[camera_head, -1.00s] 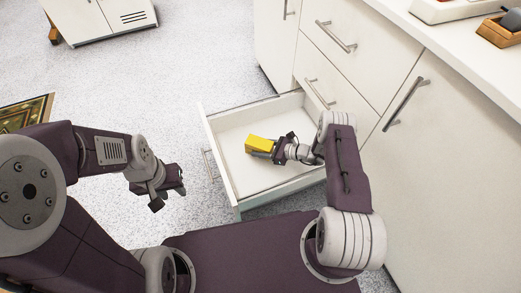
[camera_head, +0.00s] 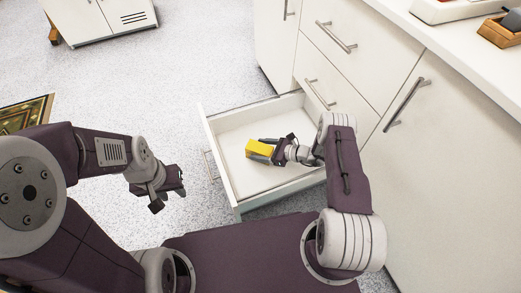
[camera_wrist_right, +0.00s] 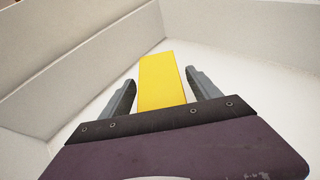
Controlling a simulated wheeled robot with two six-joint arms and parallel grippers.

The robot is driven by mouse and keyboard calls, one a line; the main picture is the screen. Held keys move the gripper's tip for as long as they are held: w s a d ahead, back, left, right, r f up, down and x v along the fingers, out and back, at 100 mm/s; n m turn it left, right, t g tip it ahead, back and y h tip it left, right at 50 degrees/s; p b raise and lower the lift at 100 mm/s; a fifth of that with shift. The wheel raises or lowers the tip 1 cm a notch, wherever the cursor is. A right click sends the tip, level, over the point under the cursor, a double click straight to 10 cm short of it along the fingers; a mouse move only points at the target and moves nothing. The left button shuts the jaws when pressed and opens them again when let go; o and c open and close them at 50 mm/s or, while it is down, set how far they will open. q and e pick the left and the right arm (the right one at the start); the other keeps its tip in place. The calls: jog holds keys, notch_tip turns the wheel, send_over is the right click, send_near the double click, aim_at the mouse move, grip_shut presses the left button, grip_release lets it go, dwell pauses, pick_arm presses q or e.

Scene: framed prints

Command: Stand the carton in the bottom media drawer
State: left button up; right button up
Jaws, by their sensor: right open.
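The yellow carton (camera_head: 259,148) is inside the open bottom drawer (camera_head: 222,160), near its middle. I cannot tell for sure whether it stands upright or lies. My right gripper (camera_head: 264,150) reaches into the drawer from the right and is open. In the right wrist view, the carton (camera_wrist_right: 162,80) lies between the two spread grey fingers (camera_wrist_right: 160,78), with a gap on each side. The carton's lower part is hidden by the gripper body there. My left gripper (camera_head: 168,190) hangs empty over the floor, left of the drawer; its jaw opening is unclear.
The drawer's walls surround my right gripper, and its floor is clear around the carton. Closed drawers (camera_head: 335,82) and a cabinet door (camera_head: 440,150) rise at right under the counter. A white cabinet (camera_head: 95,18) stands far left. Speckled floor (camera_head: 190,60) is free.

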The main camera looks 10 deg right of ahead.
jog(key=p+v, duration=0.1)
jog(key=v, duration=0.1)
jog(key=p+v, duration=0.1)
jog(key=v, duration=0.1)
jog(key=p+v, duration=0.1)
jog(key=v, duration=0.2)
jog(key=shift+w+a+r, duration=0.1)
jog(key=shift+r, duration=0.25)
jog(key=shift+s+d, duration=0.25)
jog(key=shift+d, duration=0.05)
jog(key=s+a+r+n+g+h, duration=0.2)
jog(key=s+a+r+n+g, duration=0.3)
jog(key=s+r+n+g, duration=0.4)
pick_arm(q)
notch_tip(320, 180, up, 5)
jog(key=shift+f, duration=0.2)
pick_arm(e)
jog(key=s+d+r+n+t+h, duration=0.1)
jog(key=s+d+r+n+h, duration=0.1)
jog(key=s+r+n+h, duration=0.2)
jog(key=s+d+r+n+t+h, duration=0.1)
jog(key=s+d+r+n+h, duration=0.2)
jog(key=r+n, duration=0.8)
jog(key=s+h, duration=0.2)
jog(key=s, duration=0.1)
jog(key=shift+s+d+n+t, duration=0.25)
jog(key=shift+s+n+t, duration=0.05)
jog(key=shift+t, duration=0.1)
pick_arm(q)
jog(key=shift+r, duration=0.1)
